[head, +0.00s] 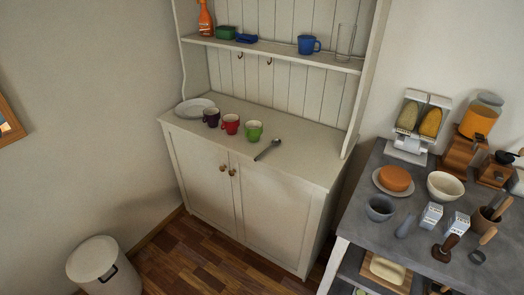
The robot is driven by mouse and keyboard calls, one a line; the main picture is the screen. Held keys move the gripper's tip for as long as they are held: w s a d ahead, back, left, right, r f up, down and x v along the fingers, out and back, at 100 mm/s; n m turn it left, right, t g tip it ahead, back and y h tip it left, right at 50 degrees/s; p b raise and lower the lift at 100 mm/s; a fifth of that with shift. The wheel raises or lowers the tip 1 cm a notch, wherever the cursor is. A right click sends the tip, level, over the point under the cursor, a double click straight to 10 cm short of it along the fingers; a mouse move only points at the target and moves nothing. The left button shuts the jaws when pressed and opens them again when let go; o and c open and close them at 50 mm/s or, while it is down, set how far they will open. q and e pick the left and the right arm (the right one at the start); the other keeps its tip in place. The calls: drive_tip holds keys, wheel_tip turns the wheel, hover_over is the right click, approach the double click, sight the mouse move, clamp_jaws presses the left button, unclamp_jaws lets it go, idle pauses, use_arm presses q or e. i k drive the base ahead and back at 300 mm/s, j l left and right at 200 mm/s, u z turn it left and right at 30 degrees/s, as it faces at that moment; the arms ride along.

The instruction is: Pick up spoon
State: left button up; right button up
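A grey metal spoon (267,150) lies on the worktop of the cream hutch (305,153), near its front edge. It lies at a slant, one end toward the front edge and the other toward the back right. A green mug (254,131) stands just left of it and looks apart from it. Neither of my grippers is in the head view, so their state does not show.
A red mug (230,124), a dark purple mug (211,117) and a white plate (193,107) are left of the green mug. The worktop right of the spoon is clear. A grey table (352,215) crowded with kitchen items stands at right, a white bin (93,261) at lower left.

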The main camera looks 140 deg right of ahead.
sight(277, 142)
drive_tip(key=z, duration=5.15)
drive_tip(key=i+j+z, duration=0.15)
drive_tip(key=z, duration=0.2)
drive_tip(key=i+j+z, duration=0.1)
drive_tip(key=j+z, duration=0.25)
drive_tip(key=i+j+z, duration=0.1)
drive_tip(key=z, duration=0.3)
drive_tip(key=j+z, duration=0.35)
drive_tip(key=j, duration=0.8)
